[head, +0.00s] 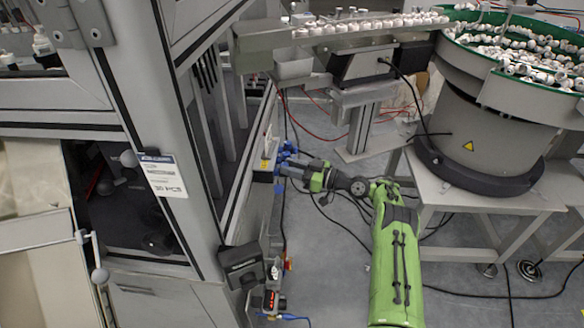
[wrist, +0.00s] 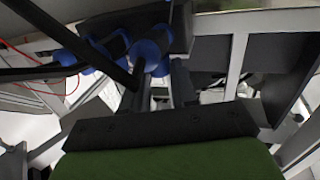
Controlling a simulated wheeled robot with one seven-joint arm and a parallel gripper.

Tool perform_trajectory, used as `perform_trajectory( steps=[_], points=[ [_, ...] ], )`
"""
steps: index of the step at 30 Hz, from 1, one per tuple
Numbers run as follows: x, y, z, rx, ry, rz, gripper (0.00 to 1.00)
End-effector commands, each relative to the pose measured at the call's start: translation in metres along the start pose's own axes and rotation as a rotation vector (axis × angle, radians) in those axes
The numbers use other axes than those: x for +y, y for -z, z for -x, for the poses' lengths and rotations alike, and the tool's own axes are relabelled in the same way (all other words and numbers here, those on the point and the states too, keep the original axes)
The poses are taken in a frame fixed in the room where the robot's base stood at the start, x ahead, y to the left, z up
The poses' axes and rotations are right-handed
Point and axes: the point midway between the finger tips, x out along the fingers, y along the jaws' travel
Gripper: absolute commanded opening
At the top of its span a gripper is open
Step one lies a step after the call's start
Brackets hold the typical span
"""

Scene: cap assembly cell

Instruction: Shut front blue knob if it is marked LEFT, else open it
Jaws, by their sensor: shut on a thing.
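My gripper (head: 284,167) reaches in from the right to the side of the machine frame, where several small blue parts sit close together. In the wrist view my gripper (wrist: 160,76) has its dark fingers on a blue knob (wrist: 150,54), shut on it. Other blue parts (wrist: 104,46) sit just left of that knob in the wrist view. In the head view the blue knob is partly hidden by the fingers, and I cannot tell exactly which blue part is held. No LEFT marking is readable in either view.
The grey machine frame (head: 173,120) stands on the left, with a white label (head: 163,175). A bowl feeder (head: 480,120) full of white caps stands on a table at right. Cables (head: 345,232) lie on the floor around my arm. A feed track (head: 360,27) crosses above.

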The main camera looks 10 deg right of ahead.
Motion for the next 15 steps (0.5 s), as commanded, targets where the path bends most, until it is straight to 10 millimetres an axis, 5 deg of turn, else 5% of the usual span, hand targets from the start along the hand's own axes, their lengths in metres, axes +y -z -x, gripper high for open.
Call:
perform_trajectory(
  steps=[2, 3, 5, 15],
  points=[
    [-0.0010, 0.0004, -0.0011, 0.000, 0.003, 0.001, 0.00],
    [-0.0010, 0.0004, -0.0011, 0.000, 0.003, 0.001, 0.30],
    [-0.0009, 0.0003, -0.0010, 0.000, 0.003, 0.001, 0.39],
    [0.0006, 0.0003, 0.0057, -0.001, -0.002, 0.000, 0.39]
  ],
)
